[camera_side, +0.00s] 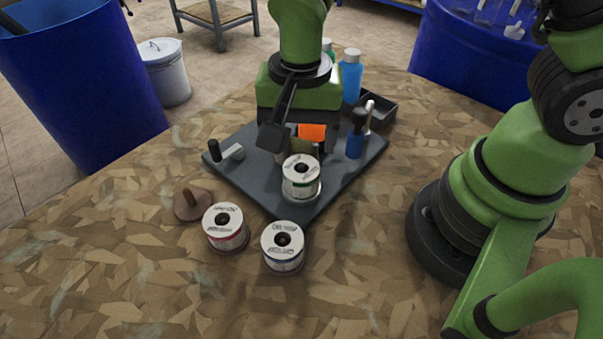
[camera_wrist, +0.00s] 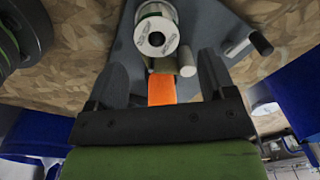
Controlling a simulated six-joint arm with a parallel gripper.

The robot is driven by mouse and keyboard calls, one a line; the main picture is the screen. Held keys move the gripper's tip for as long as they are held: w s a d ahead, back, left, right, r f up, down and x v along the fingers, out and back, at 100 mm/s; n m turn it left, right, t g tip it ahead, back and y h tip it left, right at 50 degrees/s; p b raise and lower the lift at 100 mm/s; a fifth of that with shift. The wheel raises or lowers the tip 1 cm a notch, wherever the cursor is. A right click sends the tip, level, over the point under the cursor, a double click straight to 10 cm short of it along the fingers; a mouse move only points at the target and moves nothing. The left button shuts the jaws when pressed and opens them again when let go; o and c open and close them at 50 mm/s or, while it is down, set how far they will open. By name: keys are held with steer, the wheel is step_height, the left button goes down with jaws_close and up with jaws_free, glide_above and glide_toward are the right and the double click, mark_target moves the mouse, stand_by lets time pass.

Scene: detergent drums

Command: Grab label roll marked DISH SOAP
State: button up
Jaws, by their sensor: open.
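Three white label rolls are in the side view, with printing on top too small to read surely, so I cannot tell which says DISH SOAP. The green-edged roll (camera_side: 301,178) stands on the dark board; it also shows in the wrist view (camera_wrist: 156,36), beyond my fingertips. The red-edged roll (camera_side: 225,229) and the blue-edged roll (camera_side: 282,248) stand on the wooden table in front of the board. My gripper (camera_side: 297,142) is open and empty, behind the green-edged roll and apart from it. In the wrist view, its fingers (camera_wrist: 165,72) are spread wide.
The dark board (camera_side: 234,177) carries a peg fixture (camera_side: 228,152), an orange piece (camera_side: 312,132), blue bottles (camera_side: 351,77) and a black tray (camera_side: 381,108). An empty brown spindle base (camera_side: 192,205) sits left of the rolls. The table's front left (camera_side: 110,270) is clear.

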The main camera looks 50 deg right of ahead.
mark_target(298, 172)
step_height(298, 172, down, 9)
stand_by(0.5)
steer(key=shift+w, duration=0.1)
steer(key=c, duration=0.8)
